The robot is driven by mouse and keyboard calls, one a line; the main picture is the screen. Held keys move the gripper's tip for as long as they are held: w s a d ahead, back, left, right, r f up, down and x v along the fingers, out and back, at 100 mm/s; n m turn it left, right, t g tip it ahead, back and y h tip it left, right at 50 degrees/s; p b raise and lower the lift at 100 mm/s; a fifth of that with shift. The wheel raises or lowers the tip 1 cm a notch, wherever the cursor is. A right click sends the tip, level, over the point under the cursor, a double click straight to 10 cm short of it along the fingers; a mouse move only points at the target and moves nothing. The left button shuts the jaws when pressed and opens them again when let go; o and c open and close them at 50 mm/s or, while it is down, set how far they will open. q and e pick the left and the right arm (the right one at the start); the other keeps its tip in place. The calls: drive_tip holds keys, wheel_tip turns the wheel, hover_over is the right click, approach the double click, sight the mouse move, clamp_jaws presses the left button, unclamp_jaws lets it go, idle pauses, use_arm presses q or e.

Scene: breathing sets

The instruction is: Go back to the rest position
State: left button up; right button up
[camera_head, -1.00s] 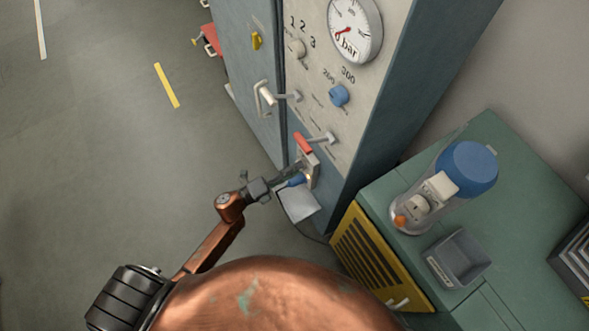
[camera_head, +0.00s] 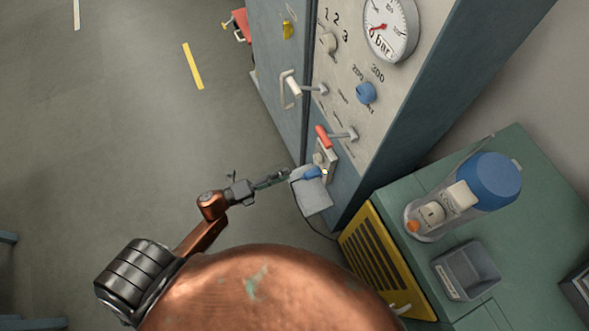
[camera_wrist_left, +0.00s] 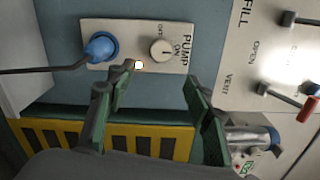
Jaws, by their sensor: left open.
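My left gripper (camera_head: 272,181) is open and empty. It is in front of the lower part of the grey-blue cabinet, a little to the left of the blue plug (camera_head: 312,173) and apart from it. In the left wrist view, its two green fingers (camera_wrist_left: 160,88) stand apart before the pump panel (camera_wrist_left: 118,42). That panel carries a round pump knob (camera_wrist_left: 162,50), a small lit lamp (camera_wrist_left: 138,65) and the blue plug (camera_wrist_left: 101,48) with a dark cable. My right gripper is not in view.
The cabinet (camera_head: 425,95) has a gauge (camera_head: 390,28), a blue knob (camera_head: 366,92) and a red-handled lever (camera_head: 323,136). At right, a green bench (camera_head: 400,195) bears a blue-topped clear canister (camera_head: 490,180) and a grey bin (camera_head: 465,272). The floor (camera_head: 130,140) at left is clear.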

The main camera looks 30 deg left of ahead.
use_arm(q)
drive_tip(key=shift+s+a, duration=0.25)
drive_tip(key=shift+s, duration=0.1)
idle(0.3)
